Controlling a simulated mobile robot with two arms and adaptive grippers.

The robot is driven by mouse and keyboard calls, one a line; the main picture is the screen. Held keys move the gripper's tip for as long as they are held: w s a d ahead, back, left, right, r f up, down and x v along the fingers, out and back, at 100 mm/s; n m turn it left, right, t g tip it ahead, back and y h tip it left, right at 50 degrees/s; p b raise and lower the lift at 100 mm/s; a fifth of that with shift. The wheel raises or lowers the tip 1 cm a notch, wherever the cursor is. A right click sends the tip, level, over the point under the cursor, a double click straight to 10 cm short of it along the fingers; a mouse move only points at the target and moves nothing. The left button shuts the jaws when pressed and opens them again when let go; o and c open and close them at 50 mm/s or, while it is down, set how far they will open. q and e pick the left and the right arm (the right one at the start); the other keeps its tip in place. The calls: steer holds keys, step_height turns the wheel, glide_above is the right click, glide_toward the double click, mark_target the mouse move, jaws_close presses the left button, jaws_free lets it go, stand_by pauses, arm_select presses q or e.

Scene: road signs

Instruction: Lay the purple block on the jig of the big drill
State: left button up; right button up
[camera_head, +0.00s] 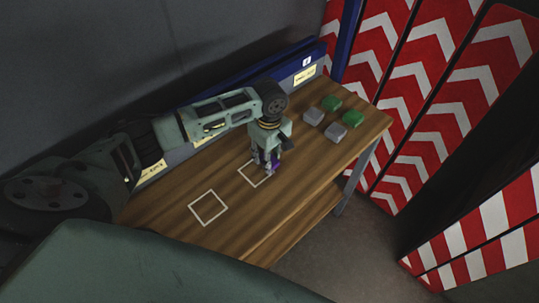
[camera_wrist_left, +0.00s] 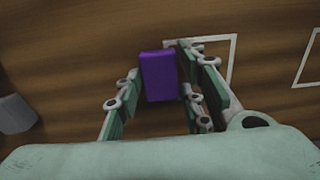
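The purple block (camera_wrist_left: 158,76) is between the two fingers of my left gripper (camera_wrist_left: 160,68) in the left wrist view. The fingers are close on both sides of it; I cannot tell whether both touch it. In the head view the left gripper (camera_head: 267,162) points down at the table, with a little purple (camera_head: 275,167) showing between its fingers. The block is low, beside or partly over a white square outline (camera_head: 246,180); its contact with the table is hidden. No drill or jig is recognisable. My right gripper is not in view.
The wooden table (camera_head: 240,222) has a second white square outline (camera_head: 208,207) nearer its front left. Two green blocks (camera_head: 352,118) and two grey blocks (camera_head: 336,132) stand at the far right end. Red and white chevron panels (camera_head: 455,95) stand beyond that end.

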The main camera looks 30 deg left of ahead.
arm_select(q)
steer(key=shift+o, duration=1.3)
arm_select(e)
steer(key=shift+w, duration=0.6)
